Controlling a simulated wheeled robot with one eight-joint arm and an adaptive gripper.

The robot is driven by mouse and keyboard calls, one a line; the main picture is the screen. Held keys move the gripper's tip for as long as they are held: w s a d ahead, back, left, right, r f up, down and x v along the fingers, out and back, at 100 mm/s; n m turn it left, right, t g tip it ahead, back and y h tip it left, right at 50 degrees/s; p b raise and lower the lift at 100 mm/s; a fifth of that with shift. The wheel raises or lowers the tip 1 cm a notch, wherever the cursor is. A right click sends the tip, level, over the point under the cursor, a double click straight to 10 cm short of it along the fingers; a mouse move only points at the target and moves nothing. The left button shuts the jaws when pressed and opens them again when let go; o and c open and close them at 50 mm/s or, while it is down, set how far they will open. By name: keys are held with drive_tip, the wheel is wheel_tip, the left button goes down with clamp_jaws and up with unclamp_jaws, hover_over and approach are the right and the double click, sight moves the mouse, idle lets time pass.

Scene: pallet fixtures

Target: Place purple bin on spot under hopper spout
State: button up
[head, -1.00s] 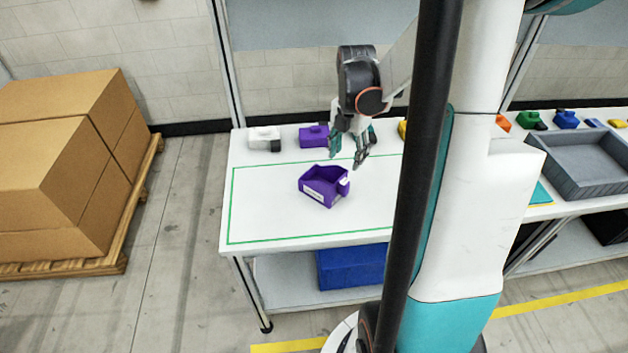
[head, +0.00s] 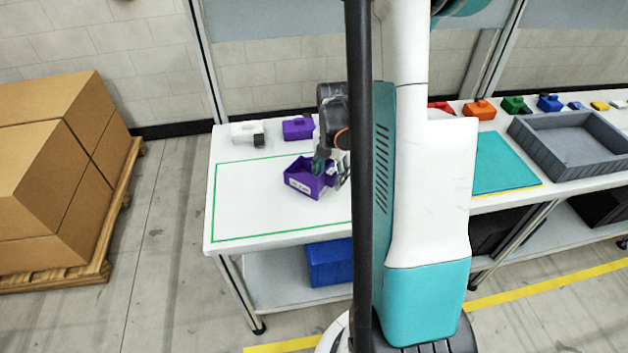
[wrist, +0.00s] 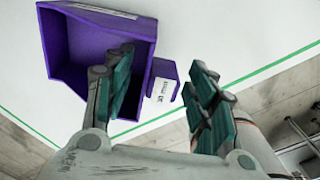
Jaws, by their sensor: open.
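The purple bin (head: 303,179) stands upright on the white table (head: 240,190), inside a green outline. In the wrist view the empty purple bin (wrist: 88,40) lies at upper left, with a labelled tab (wrist: 163,82) on its side. My gripper (head: 333,172) is at the bin's right side in the head view. In the wrist view my gripper (wrist: 165,88) is open, its fingers on either side of the tab. I cannot tell whether they touch it. No hopper spout can be made out.
A white block (head: 244,132) and another purple object (head: 297,128) stand at the table's back edge. A blue bin (head: 329,262) is on the lower shelf. A grey tray (head: 540,160) and a teal mat (head: 500,163) lie to the right. Boxes on a pallet (head: 95,275) stand at left.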

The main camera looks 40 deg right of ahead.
clamp_jaws()
drive_tip(key=shift+r, duration=0.15)
